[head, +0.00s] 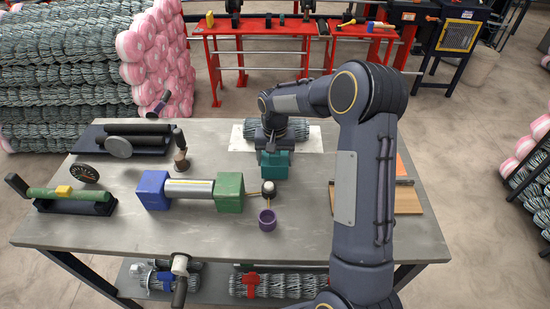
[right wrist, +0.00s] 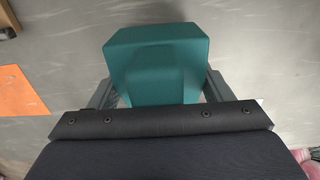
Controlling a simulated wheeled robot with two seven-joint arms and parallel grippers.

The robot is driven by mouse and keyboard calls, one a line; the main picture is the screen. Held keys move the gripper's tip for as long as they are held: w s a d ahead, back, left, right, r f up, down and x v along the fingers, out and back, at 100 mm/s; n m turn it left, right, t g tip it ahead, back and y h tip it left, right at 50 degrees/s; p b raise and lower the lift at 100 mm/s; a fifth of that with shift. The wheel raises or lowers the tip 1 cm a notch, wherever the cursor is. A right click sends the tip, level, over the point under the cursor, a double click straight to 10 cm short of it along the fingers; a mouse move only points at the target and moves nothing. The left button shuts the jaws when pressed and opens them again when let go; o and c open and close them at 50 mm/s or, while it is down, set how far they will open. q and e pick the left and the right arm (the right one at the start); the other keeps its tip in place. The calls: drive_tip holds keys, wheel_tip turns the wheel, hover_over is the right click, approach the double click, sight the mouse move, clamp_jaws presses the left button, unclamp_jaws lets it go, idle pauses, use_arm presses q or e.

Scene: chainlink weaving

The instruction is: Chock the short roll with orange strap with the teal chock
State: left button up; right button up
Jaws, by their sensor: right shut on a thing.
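The teal chock (head: 274,166) is held at the far middle of the table in the head view. My right gripper (head: 272,154) is shut on it. In the right wrist view the teal chock (right wrist: 157,60) sits between the two grey fingers of my right gripper (right wrist: 158,92). A grey mesh roll (head: 304,130) lies on a white sheet just behind the gripper. Its middle is hidden by my gripper and wrist, so I cannot see an orange strap there. I cannot tell whether the chock touches the table. My left gripper is not in view.
Blue (head: 154,190) and green (head: 229,192) blocks hold a silver cylinder at the middle left. A wooden board (head: 404,200) and an orange sheet (right wrist: 22,92) lie to the right. The front of the table is clear.

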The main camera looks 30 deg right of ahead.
drive_tip(key=shift+f+b, duration=0.4)
drive_tip(key=shift+f, duration=0.1)
idle(0.3)
drive_tip(key=shift+w+d+p, duration=0.3)
drive_tip(key=shift+w+d, duration=0.2)
drive_tip(key=shift+w, duration=0.3)
drive_tip(key=shift+w+d+p, duration=0.3)
drive_tip(key=shift+w+d, duration=0.2)
drive_tip(key=shift+w, duration=0.25)
drive_tip(key=o, duration=1.3)
wheel_tip(320, 180, up, 8)
drive_tip(key=shift+f+b, duration=0.1)
drive_tip(key=shift+b, duration=0.35)
